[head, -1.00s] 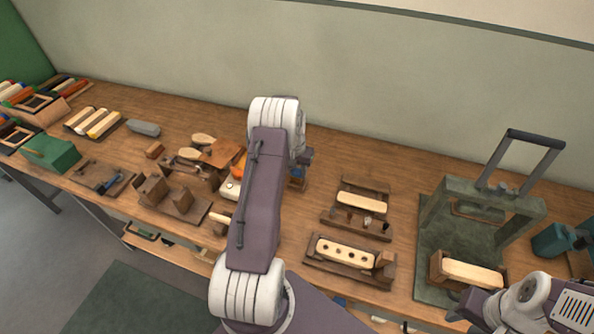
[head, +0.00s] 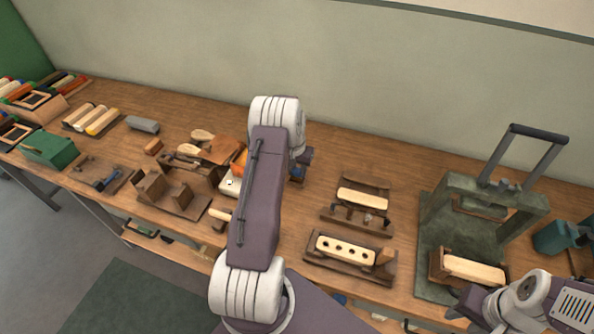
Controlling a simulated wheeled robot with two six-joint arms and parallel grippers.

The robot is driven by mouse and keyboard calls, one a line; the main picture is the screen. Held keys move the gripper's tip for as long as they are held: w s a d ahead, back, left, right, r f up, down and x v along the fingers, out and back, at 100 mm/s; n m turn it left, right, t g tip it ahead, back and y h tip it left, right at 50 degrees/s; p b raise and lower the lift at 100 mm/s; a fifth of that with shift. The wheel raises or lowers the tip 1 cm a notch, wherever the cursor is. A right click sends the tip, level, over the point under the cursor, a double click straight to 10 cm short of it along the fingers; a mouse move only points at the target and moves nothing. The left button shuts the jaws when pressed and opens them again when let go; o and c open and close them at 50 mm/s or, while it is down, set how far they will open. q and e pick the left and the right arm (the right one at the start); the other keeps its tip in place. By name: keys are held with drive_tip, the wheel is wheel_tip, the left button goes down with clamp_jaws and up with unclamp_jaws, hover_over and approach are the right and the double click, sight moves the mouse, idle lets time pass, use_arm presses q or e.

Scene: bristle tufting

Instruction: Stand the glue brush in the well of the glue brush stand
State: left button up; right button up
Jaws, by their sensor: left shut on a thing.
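My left arm crosses the middle of the head view, and its links cover most of my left gripper (head: 299,172). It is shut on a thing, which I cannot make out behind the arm. I cannot pick out the glue brush or its stand for certain. A pale wooden handle (head: 219,214) shows just left of the arm; I cannot tell what it belongs to. My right gripper (head: 459,308) is low at the right, in front of the press, and its jaws are too unclear to read.
A wooden fixture with a drilled pale block (head: 345,248) lies right of the arm, with another pale block (head: 363,199) behind it. The green press (head: 430,210) stands further right. Wooden jigs (head: 180,200) and a green box (head: 48,150) crowd the left. Bare bench lies along the wall.

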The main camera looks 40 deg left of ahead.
use_arm(q)
drive_tip(key=shift+f, duration=0.3)
drive_tip(key=o, duration=1.7)
drive_tip(key=shift+r, duration=0.15)
drive_tip(key=shift+r+p, duration=2.7)
drive_tip(key=shift+r, duration=0.75)
drive_tip(key=shift+f, duration=0.1)
